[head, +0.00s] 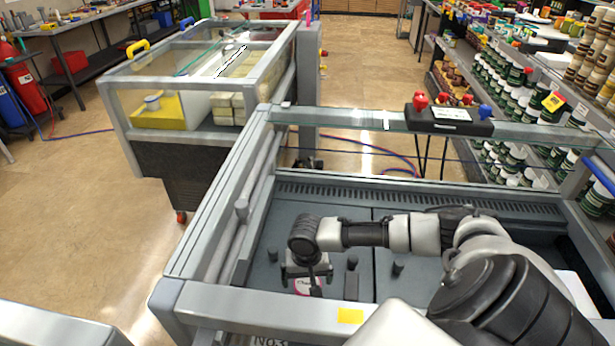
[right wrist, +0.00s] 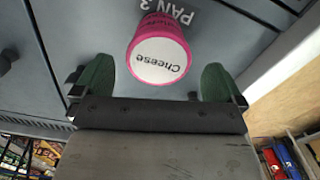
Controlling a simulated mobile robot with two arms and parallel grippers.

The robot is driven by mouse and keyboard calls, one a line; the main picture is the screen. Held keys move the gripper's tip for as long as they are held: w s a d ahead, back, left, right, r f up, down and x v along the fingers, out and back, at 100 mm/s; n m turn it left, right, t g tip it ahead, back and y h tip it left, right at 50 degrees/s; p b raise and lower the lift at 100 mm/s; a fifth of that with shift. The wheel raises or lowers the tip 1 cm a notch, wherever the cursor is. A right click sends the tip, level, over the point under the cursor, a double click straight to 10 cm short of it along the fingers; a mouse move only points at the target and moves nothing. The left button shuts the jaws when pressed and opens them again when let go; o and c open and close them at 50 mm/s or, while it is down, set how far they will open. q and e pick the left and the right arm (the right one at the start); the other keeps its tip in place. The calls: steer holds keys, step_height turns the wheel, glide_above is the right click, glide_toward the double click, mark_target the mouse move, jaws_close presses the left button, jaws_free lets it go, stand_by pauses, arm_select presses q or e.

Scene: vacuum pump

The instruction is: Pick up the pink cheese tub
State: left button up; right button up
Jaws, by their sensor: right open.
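The pink cheese tub (right wrist: 160,58) has a white lid reading "Cheese". It stands on the grey floor of the open case, beside a "PAN 3" label. In the head view the tub (head: 305,286) shows only in part, beneath my right gripper. My right gripper (head: 308,272) reaches down into the case. In the right wrist view its two green-padded fingers (right wrist: 158,84) are apart, one to each side of the tub, with gaps between them and the tub. Nothing is held. My left gripper is not in view.
The case has a raised grey frame (head: 230,297) around it. Several dark knobs (head: 397,268) stand on its floor near the gripper. A black box with red and blue knobs (head: 449,120) sits on the far rail. Stocked shelves (head: 500,110) are at right.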

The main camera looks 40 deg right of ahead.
mark_target(307, 283)
steer(key=shift+d+f, duration=0.1)
steer(key=shift+f, duration=2.6)
steer(key=c, duration=1.1)
